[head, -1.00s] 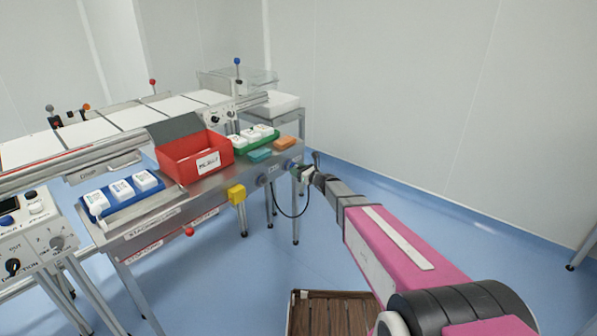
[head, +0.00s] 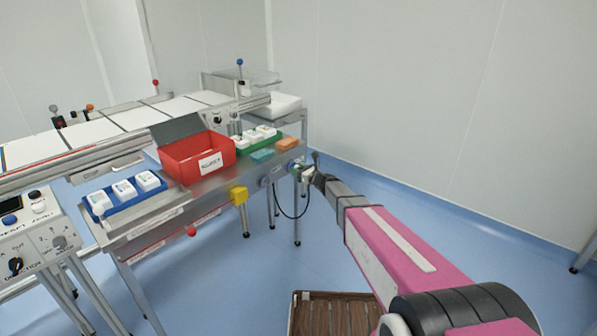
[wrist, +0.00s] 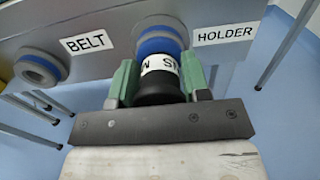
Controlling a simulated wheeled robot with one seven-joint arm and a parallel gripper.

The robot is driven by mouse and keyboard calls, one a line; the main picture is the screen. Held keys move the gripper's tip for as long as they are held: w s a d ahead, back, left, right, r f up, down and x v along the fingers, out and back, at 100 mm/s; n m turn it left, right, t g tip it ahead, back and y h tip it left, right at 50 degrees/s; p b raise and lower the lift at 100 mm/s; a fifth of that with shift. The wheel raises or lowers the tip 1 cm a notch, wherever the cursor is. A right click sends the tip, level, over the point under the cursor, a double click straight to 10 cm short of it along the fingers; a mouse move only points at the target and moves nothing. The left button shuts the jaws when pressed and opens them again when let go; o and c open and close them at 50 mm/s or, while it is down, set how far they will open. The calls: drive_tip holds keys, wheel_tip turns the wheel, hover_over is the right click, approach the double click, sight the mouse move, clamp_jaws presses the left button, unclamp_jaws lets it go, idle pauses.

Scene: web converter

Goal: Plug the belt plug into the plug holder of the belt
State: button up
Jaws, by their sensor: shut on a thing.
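My gripper (wrist: 160,88) has green fingers shut around a black belt plug (wrist: 158,84) with a white lettered band, partly hidden by the fingers. The plug's front lies at a blue-ringed grey socket (wrist: 165,27) between the "BELT" and "HOLDER" labels. I cannot tell whether it is seated in it or just in front of it. A second grey socket with a blue ring (wrist: 40,67) is empty, left of the "BELT" label. In the head view my gripper (head: 304,175) is at the right end of the table front, and a black cable (head: 284,211) hangs below it.
The metal table (head: 200,190) carries a red box (head: 188,158), a blue tray (head: 118,204) and a green tray (head: 272,142) with white items. A yellow box (head: 239,195) is on its front. A slatted brown pallet (head: 335,312) lies on the floor.

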drive_tip(key=o, duration=1.2)
drive_tip(key=shift+s+d, duration=0.1)
drive_tip(key=v, duration=1)
drive_tip(key=shift+s+d, duration=0.2)
drive_tip(key=shift+d, duration=0.05)
